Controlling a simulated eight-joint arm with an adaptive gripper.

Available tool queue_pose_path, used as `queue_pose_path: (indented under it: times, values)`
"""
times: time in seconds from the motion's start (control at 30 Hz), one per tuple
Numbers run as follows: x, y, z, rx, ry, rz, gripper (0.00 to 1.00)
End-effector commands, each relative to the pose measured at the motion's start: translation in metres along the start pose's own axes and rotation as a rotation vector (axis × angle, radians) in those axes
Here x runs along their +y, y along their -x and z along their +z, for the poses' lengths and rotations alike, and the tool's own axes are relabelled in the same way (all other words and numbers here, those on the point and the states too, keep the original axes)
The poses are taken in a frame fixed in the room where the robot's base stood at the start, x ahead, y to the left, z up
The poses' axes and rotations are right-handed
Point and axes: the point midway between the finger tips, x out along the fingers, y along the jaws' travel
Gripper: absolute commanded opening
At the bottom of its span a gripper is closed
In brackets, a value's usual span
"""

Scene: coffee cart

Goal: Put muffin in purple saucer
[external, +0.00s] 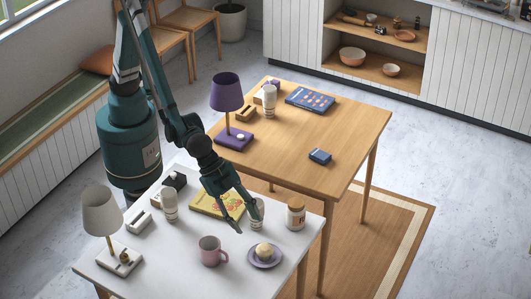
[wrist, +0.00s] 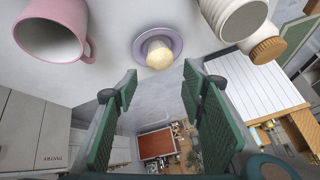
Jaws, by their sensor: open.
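The pale yellow muffin (external: 264,249) sits on the small purple saucer (external: 252,260) near the right edge of the white table. In the wrist view the muffin (wrist: 159,55) stands against the saucer (wrist: 141,37), with the saucer's rim showing around it. My gripper (external: 248,223) is open and empty, above the white table, behind and a little left of the muffin. In the wrist view my two green fingers (wrist: 161,84) are spread apart, with nothing between them, and the muffin shows beyond the fingertips.
A pink mug (external: 210,251) stands left of the saucer. A yellow book (external: 207,203) lies behind. A lamp (external: 101,213) stands at the left.

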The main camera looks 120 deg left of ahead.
Motion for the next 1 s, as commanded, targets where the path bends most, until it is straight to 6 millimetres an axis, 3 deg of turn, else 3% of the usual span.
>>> queue_pose_path:
  times: [0.27,0.43,1.0]
  values:
    - [-0.004,0.005,0.001,-0.001,0.003,0.0,0.41]
    - [-0.019,0.021,0.004,-0.002,0.015,-0.001,0.41]
    - [-0.108,0.13,0.043,-0.01,0.103,-0.005,0.41]
